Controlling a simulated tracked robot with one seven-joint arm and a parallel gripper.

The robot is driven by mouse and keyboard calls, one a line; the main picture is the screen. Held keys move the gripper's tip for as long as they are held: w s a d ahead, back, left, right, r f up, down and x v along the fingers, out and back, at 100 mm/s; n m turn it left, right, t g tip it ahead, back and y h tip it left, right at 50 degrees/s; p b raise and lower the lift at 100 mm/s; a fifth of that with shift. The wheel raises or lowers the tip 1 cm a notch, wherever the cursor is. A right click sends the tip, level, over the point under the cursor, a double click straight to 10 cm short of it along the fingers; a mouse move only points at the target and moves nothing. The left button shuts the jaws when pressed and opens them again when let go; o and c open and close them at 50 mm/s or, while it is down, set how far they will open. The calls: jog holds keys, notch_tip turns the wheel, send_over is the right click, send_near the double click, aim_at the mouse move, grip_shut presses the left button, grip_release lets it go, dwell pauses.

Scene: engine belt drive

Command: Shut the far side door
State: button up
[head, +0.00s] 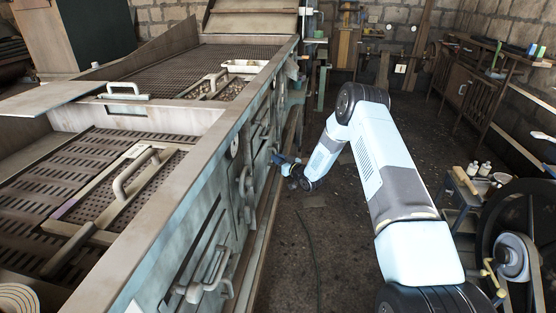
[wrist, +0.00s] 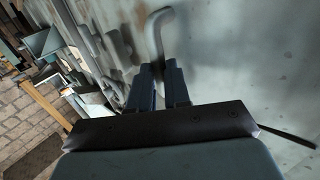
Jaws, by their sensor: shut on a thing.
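The long machine's side wall carries doors along its right face in the head view. The far side door (head: 259,163) is seen edge-on there, partly behind my gripper, and I cannot tell how far it stands open. My gripper (head: 277,157) is low beside it, at the end of my arm. In the wrist view my gripper (wrist: 161,72) has its two dark fingers close together on a bent grey handle (wrist: 157,30). The handle stands out from a pale grey door panel (wrist: 235,60). The handle's lower end is hidden between the fingers.
A nearer side door has its own handle (head: 216,283) sticking out. A latch (head: 245,184) juts out beyond it. A dark hose (head: 313,240) lies on the open floor.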

grip_shut()
jog(key=shift+w+a+r, duration=0.1)
jog(key=shift+w+a, duration=0.45)
jog(key=shift+a, duration=0.2)
jog(key=o, duration=0.7)
grip_release()
jog(key=v, duration=1.3)
jog(key=shift+s+d, duration=0.25)
jog(key=shift+d, duration=0.05)
